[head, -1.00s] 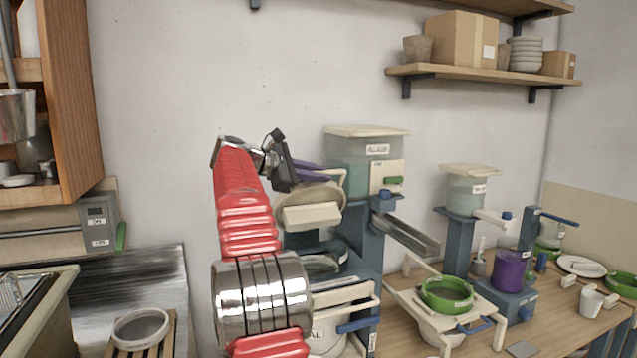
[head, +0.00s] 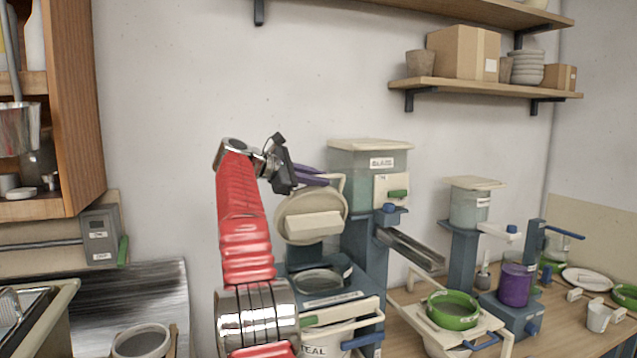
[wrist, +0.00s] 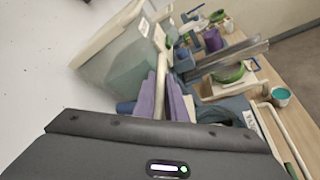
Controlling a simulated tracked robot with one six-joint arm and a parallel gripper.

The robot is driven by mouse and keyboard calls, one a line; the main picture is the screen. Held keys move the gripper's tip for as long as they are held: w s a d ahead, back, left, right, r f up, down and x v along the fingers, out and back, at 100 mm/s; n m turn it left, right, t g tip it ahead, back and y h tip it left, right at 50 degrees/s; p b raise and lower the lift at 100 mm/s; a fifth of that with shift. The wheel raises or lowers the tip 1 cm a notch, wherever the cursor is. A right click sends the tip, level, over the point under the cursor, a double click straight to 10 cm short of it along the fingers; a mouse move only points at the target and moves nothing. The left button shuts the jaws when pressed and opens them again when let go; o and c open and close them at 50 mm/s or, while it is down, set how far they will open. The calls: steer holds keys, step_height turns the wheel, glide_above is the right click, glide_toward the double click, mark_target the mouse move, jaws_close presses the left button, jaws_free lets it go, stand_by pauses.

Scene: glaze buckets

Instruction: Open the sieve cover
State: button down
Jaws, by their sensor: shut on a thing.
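The sieve cover (head: 292,228) is a round cream lid with a pale block on its face. It stands tilted up, close to upright, above a blue machine (head: 345,290). The round opening of the sieve (head: 318,280) shows below it, uncovered. My gripper (head: 325,180), with purple fingers, is shut at the cover's cream handle at the upper edge. In the wrist view my purple fingers (wrist: 154,98) are close together against a cream bar. The exact contact is partly hidden by the fingers.
A glaze tank (head: 360,165) with a cream lid stands right behind the gripper. A metal chute (head: 410,248) slopes down right of it. A green bowl (head: 453,310) on a cream stand and a purple container (head: 514,286) are farther right.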

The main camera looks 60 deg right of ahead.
steer(key=shift+w+d+r, duration=0.15)
steer(key=shift+w+d, duration=0.2)
steer(key=shift+w, duration=0.4)
steer(key=shift+r, duration=0.15)
stand_by(0.4)
steer(key=c, duration=2)
jaws_free()
steer(key=shift+w, duration=0.1)
steer(key=shift+o, duration=0.9)
steer(key=shift+s, duration=0.2)
